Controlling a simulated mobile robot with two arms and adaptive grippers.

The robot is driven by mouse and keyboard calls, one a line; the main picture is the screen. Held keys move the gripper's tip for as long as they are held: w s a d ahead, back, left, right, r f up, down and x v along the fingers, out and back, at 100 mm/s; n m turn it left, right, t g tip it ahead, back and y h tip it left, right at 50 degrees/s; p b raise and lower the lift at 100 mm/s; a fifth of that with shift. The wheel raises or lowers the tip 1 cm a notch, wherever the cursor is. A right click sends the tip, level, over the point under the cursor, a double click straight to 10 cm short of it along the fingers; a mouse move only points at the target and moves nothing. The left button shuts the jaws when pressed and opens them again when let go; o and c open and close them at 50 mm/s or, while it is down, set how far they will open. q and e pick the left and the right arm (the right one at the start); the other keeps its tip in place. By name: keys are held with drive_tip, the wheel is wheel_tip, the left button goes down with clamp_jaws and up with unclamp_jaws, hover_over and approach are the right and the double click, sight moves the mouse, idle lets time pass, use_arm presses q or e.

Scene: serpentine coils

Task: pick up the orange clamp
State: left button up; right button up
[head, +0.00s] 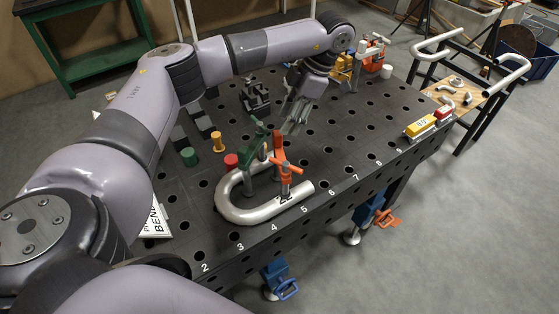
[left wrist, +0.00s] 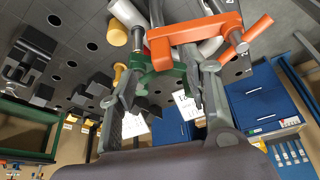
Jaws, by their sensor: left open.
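The orange clamp (head: 278,146) stands upright on the bent silver pipe near the table's front edge, its T-handle on the right. It also fills the top of the left wrist view (left wrist: 195,33). A green clamp (head: 256,140) stands just left of it on the same pipe; it shows in the left wrist view (left wrist: 157,76) near the fingers. My left gripper (head: 294,122) is open, just behind and above the orange clamp in the head view. In the left wrist view its fingers (left wrist: 170,78) point toward the clamps. Contact with either clamp cannot be told. My right gripper is not in view.
The silver U-shaped pipe (head: 240,214) lies on the black perforated table (head: 345,150). Yellow and red blocks (head: 420,126) sit at the right edge. The table's right-middle is clear.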

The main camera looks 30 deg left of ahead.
use_arm(q)
drive_tip(key=p+x, duration=0.1)
drive_tip(key=x, duration=0.1)
drive_tip(key=p+x, duration=0.1)
drive_tip(key=x, duration=0.1)
drive_tip(key=shift+s+a+f, duration=0.15)
drive_tip(key=shift+s+a, duration=0.05)
drive_tip(key=shift+s, duration=0.1)
drive_tip(key=shift+f, duration=0.35)
drive_tip(key=shift+c, duration=0.2)
clamp_jaws()
drive_tip(key=shift+r, duration=0.1)
idle(0.3)
